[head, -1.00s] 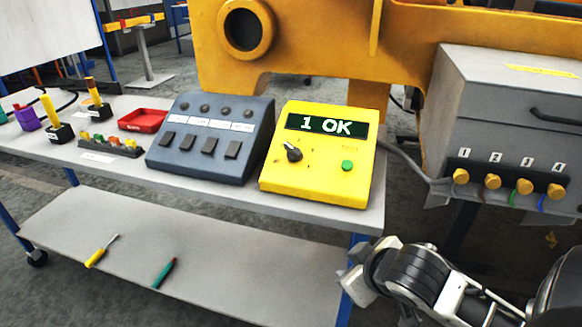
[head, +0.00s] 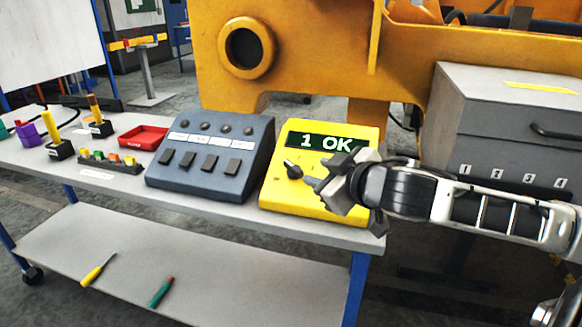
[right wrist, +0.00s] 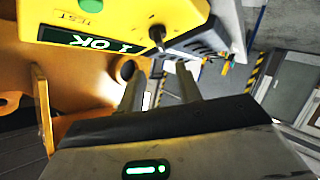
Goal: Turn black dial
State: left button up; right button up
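The black dial (head: 293,170) sits on the yellow tester box (head: 283,198), left of centre below its display, which reads "1 OK". My right gripper (head: 318,184) is just right of the dial in the head view, over the box. In the right wrist view the dial (right wrist: 157,37) stands beyond the two fingers (right wrist: 159,82), roughly in line with the gap between them. The fingers are apart with nothing between them. The green button (right wrist: 92,5) shows in the wrist view; my gripper hides it in the head view. My left gripper is not in view.
A blue-grey switch box (head: 212,150) stands close left of the tester. A red tray (head: 143,138) and small coloured parts lie further left on the bench. A grey cabinet (head: 500,120) is at right. Two screwdrivers lie on the lower shelf (head: 220,265).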

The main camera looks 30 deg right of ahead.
aim_at(293, 167)
jog(key=p+x, duration=0.1)
jog(key=x, duration=1.1)
jog(key=shift+f, duration=0.1)
grip_shut()
